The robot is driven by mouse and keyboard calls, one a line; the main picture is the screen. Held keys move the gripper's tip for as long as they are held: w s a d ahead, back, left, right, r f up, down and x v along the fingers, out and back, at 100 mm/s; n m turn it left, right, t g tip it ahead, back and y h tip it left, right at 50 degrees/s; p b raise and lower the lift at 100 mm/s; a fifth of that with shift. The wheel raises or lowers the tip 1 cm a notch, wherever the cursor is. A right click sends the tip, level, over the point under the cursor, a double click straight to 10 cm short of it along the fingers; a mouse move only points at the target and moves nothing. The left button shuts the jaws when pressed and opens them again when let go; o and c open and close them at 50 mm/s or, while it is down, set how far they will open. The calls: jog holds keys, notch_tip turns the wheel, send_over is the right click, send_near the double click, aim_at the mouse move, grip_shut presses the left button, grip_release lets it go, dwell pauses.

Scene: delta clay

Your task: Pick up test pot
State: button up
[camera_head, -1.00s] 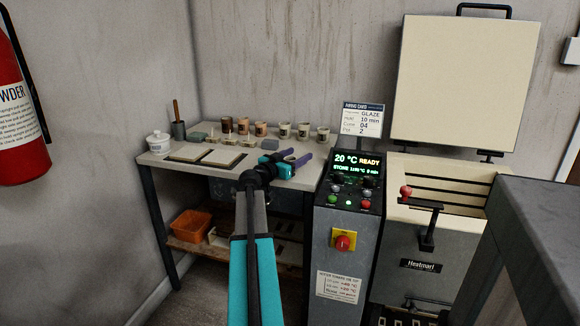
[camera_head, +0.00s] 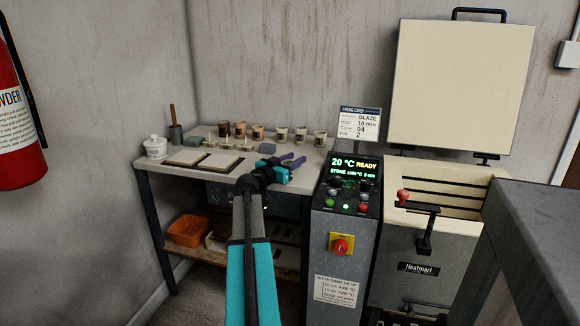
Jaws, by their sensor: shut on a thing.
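Several small test pots stand in a row along the back of the table. The brown ones are on the left (camera_head: 241,130) and the pale ones with dark bands on the right (camera_head: 301,134). My gripper (camera_head: 298,159), with purple fingers on a teal body, is over the table's right front part, in front of the pale pots and apart from them. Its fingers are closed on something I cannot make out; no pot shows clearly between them. My wrist hides part of the table's front edge.
The table (camera_head: 243,173) also holds two flat tiles (camera_head: 222,162), a white lidded jar (camera_head: 155,147) and a tool cup (camera_head: 176,133). The control cabinet (camera_head: 345,230) stands close right, with the open-lidded kiln (camera_head: 425,225) beyond. A dark grey surface (camera_head: 535,240) fills the lower right.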

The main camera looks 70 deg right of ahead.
jog(key=shift+r, duration=0.1)
notch_tip(320, 180, up, 18)
jog(key=p, duration=0.2)
dwell(0.4)
jog(key=shift+w, duration=0.15)
dwell(0.6)
